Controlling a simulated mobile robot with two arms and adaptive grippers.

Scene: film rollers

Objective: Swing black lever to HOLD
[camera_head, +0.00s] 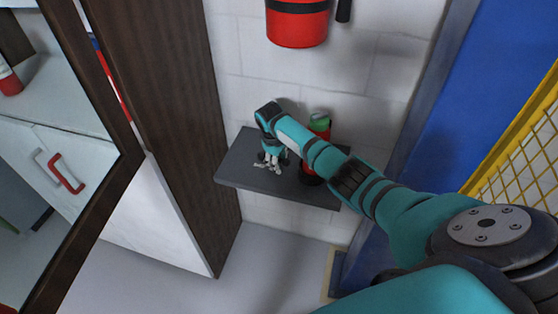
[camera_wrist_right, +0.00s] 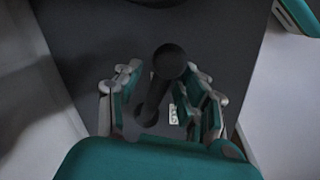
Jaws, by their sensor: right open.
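The black lever, with a round knob (camera_wrist_right: 170,62), shows in the right wrist view. It stands between the two fingers of my right gripper (camera_wrist_right: 165,85), which is open around it. I cannot tell whether the fingers touch it. A small pale plate with marks (camera_wrist_right: 174,114) lies beside the lever, partly hidden; I cannot read it or make out HOLD. In the head view my right gripper (camera_head: 270,160) is low over the dark grey shelf (camera_head: 240,172), and the lever cannot be made out there. My left gripper is not in view.
A red cylinder with a green top (camera_head: 320,122) stands on the shelf behind my right arm, partly hidden. A red container (camera_head: 297,28) hangs on the white wall above. A brown post (camera_head: 165,110) stands left of the shelf. Yellow mesh (camera_head: 520,150) is at the right.

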